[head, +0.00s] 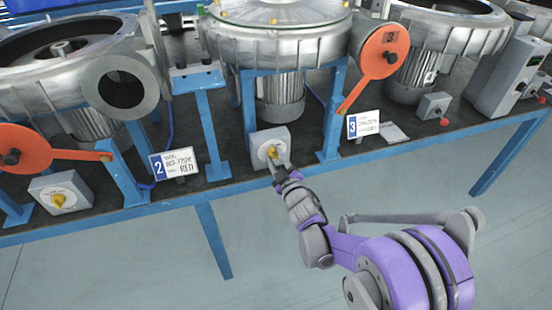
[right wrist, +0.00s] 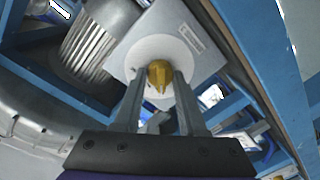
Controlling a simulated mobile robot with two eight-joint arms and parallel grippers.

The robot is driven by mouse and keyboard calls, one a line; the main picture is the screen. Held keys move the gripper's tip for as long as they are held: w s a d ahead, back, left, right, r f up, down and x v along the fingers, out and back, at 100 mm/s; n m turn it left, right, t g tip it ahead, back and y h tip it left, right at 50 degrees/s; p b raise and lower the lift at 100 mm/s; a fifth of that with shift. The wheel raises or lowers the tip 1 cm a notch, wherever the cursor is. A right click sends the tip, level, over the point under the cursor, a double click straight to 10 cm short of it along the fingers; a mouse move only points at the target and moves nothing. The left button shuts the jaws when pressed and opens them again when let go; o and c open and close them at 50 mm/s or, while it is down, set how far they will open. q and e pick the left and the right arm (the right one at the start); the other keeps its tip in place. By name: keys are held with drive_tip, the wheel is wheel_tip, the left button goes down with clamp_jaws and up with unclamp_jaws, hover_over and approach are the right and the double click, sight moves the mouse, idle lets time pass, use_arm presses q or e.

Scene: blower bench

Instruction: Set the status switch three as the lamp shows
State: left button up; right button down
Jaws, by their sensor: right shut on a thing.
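A grey switch box (head: 262,137) with a yellow knob (head: 272,152) stands at the bench's front edge, between the number 2 card (head: 176,163) and the number 3 card (head: 363,124). My right gripper (head: 278,166) reaches it from the front and is shut on the knob. In the right wrist view the two fingers stand on either side of the yellow knob (right wrist: 159,73), in front of a round pale plate on the box (right wrist: 190,35). I cannot make out the lamp for sure. My left gripper is not in view.
Orange paddles (head: 380,52) and blue posts (head: 210,130) flank the middle blower (head: 285,45). The floor in front is clear.

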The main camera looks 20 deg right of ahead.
drive_tip(key=shift+c, duration=2.4)
unclamp_jaws()
drive_tip(key=shift+s, duration=0.15)
drive_tip(key=s, duration=1)
drive_tip(key=shift+s+d+r, duration=0.25)
drive_tip(key=shift+d, duration=0.15)
